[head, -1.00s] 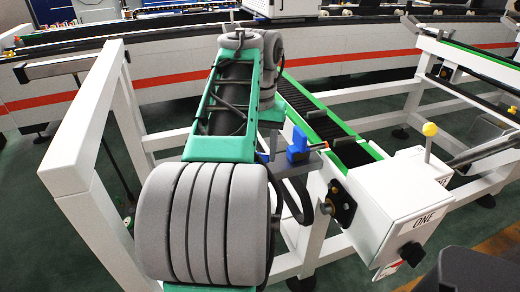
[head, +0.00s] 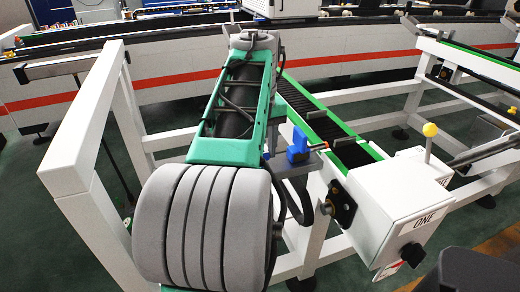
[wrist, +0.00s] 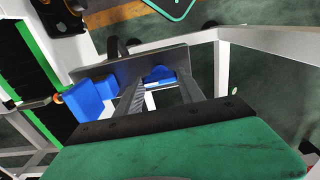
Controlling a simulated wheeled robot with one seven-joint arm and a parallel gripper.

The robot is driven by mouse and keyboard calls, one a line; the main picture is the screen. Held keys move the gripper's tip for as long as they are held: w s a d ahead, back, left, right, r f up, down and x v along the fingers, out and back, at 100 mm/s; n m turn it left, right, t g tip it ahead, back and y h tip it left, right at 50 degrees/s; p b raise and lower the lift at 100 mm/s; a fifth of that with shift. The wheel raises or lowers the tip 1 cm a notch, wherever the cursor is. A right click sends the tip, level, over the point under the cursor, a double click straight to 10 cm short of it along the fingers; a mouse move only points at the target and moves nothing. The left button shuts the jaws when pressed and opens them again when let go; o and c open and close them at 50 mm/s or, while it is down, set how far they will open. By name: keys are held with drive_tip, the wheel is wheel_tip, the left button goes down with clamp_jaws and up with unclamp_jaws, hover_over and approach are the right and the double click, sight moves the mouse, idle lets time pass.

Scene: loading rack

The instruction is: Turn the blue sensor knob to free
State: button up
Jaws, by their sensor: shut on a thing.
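The blue sensor (head: 298,148) stands on a grey bracket beside the conveyor in the head view. The sensor body also shows at the left in the wrist view (wrist: 85,103), at the near edge of the grey plate (wrist: 118,72). The blue knob (wrist: 158,73) shows at this plate, between the two dark fingers of my gripper (wrist: 162,82). The gripper is shut on the knob, with the fingers on either side of it. The fingers partly cover the knob, and its marking cannot be read. In the head view my arm hides the gripper and the knob.
A white box labelled ONE (head: 395,215) with a black switch and a yellow-tipped lever stands right of the sensor. A green-edged conveyor (head: 345,145) runs behind. White frame posts (head: 85,150) stand at the left, close to my arm.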

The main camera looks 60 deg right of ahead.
idle(0.3)
drive_tip(key=o, duration=1.4)
drive_tip(key=shift+c, duration=0.2)
wheel_tip(320, 180, up, 8)
drive_tip(key=p, duration=0.2)
drive_tip(key=shift+f+p, duration=0.1)
drive_tip(key=shift+p, duration=0.2)
